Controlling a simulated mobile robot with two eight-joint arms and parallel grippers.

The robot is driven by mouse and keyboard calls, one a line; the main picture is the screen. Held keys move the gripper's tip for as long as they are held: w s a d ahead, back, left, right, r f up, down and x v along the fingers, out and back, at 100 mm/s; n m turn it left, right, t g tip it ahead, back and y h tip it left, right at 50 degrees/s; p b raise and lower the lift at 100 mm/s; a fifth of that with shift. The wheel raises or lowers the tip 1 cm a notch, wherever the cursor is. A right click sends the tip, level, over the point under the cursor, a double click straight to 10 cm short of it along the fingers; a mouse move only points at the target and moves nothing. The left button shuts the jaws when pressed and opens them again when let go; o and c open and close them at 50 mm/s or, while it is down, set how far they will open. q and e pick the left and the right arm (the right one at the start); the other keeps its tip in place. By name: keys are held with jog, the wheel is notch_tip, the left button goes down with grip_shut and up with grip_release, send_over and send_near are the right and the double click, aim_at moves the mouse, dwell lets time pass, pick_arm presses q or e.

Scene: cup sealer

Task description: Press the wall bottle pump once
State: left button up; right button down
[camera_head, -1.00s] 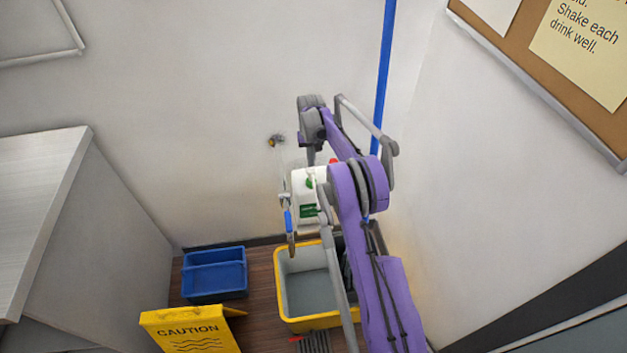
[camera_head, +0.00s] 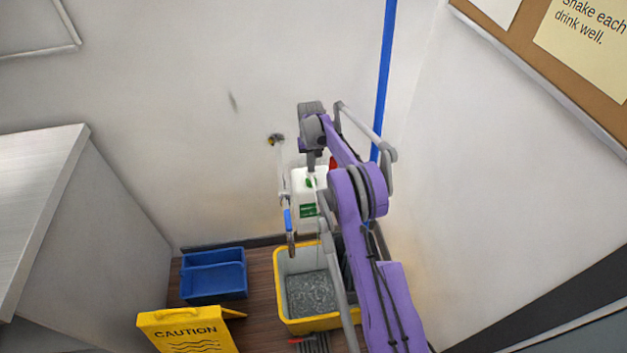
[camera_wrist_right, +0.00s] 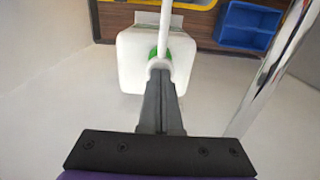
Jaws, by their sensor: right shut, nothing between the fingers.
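The wall bottle (camera_head: 303,213) is white with a green label and hangs against the back wall. In the right wrist view its white body (camera_wrist_right: 130,62), green collar (camera_wrist_right: 153,53) and long white pump spout (camera_wrist_right: 166,22) show. My right gripper (camera_head: 311,172) is shut and empty, pointing down over the top of the bottle. In the wrist view its closed fingertips (camera_wrist_right: 160,68) are at the pump head and overlap it; I cannot tell for sure whether they press on it. The fingers partly hide the collar. My left gripper is not in view.
A pipe with a blue handle (camera_head: 289,222) runs beside the bottle on its left. Below stand a yellow bucket (camera_head: 282,290), a blue bin (camera_head: 214,274) and a yellow caution sign (camera_head: 188,331). A counter (camera_head: 38,180) is at left. A corkboard (camera_head: 520,50) hangs at upper right.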

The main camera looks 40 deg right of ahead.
jog(key=shift+r+p, duration=0.75)
jog(key=shift+r, duration=0.9)
notch_tip(320, 180, up, 6)
jog(key=p, duration=0.2)
dwell(0.5)
